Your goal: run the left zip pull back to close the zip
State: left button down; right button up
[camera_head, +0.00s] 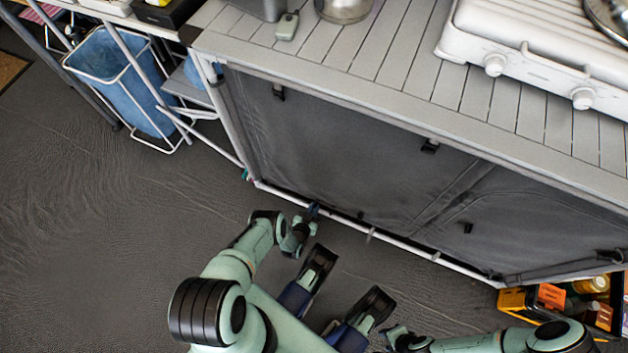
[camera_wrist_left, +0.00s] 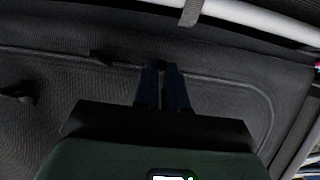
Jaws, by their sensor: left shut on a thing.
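The dark grey fabric front (camera_head: 340,140) of the cabinet has zip seams, and a curved zip line (camera_wrist_left: 225,80) shows in the left wrist view. My left gripper (camera_head: 313,211) is at the lower edge of the fabric. In the left wrist view its two dark fingers (camera_wrist_left: 162,66) are together on the zip line. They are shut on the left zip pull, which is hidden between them. My right gripper (camera_head: 392,334) is low over the floor, away from the fabric, and its jaws are not clear.
A white lower rail (camera_head: 400,243) runs under the fabric, close to my left gripper. Black tabs (camera_head: 430,147) stick out from the fabric. A blue bin (camera_head: 125,80) stands at left, and a yellow-black crate (camera_head: 517,300) at right. Floor to the left is clear.

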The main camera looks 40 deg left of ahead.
pick_arm(q)
jog(key=shift+w+d, duration=0.15)
jog(key=shift+d, duration=0.35)
pick_arm(e)
jog(key=shift+d, duration=0.4)
pick_arm(q)
jog(key=shift+d, duration=0.1)
jog(key=c, duration=1.2)
grip_release()
